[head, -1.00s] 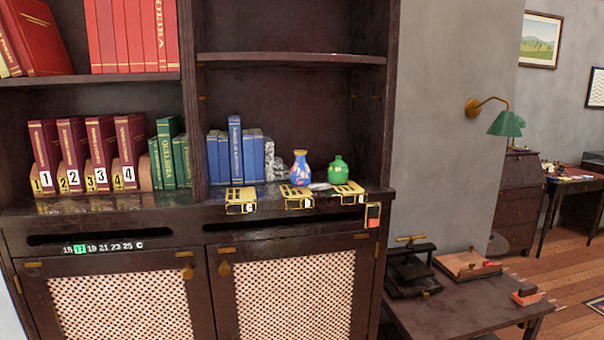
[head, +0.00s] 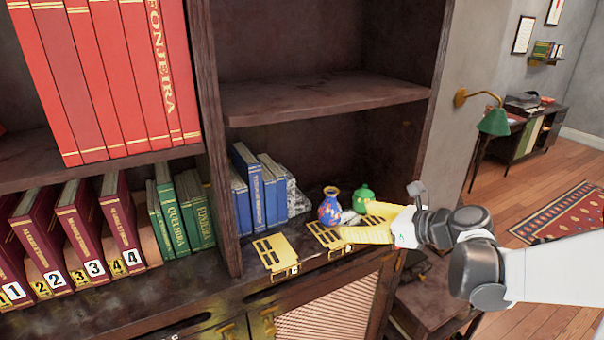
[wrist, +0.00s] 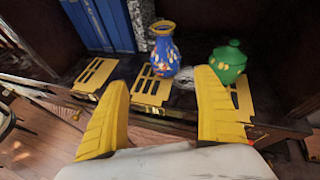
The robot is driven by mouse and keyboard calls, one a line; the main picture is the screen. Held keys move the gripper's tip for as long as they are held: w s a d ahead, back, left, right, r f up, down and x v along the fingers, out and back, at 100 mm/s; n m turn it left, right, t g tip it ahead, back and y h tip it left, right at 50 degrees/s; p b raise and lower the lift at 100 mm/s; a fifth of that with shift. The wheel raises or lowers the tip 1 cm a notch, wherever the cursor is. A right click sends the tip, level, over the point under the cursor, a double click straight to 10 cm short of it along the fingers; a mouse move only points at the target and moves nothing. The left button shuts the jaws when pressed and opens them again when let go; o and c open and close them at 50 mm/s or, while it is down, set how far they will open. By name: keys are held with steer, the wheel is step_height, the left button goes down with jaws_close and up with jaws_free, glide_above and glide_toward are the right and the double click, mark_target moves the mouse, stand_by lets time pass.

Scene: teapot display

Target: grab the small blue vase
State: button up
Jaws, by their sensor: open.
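The small blue vase (head: 330,207) stands upright on the cabinet shelf, with an orange rim and coloured patterns. In the wrist view the vase (wrist: 165,52) is ahead of my gripper, between the lines of its two fingers and apart from them. My gripper (wrist: 157,95) is open and empty, with yellow ribbed fingers. In the head view my gripper (head: 372,232) is in front of the shelf edge, to the right of the vase and nearer the camera.
A green lidded pot (wrist: 229,62) stands right of the vase; it also shows in the head view (head: 363,197). Blue books (head: 255,192) and a grey stone-like block (head: 297,200) stand left. Yellow slotted plates (head: 275,252) lie along the shelf edge. An upper shelf (head: 320,95) hangs above.

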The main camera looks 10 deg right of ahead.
mark_target(338, 214)
steer(key=shift+m, duration=0.4)
steer(key=x, duration=0.4)
steer(key=shift+w+d+r+b, duration=0.1)
steer(key=shift+w+d+b, duration=0.15)
steer(key=shift+w+b, duration=0.1)
steer(key=x, duration=0.6)
steer(key=shift+w+d+r, duration=0.1)
steer(key=shift+w, duration=0.2)
steer(key=shift+s, duration=0.1)
steer(key=c, duration=1.4)
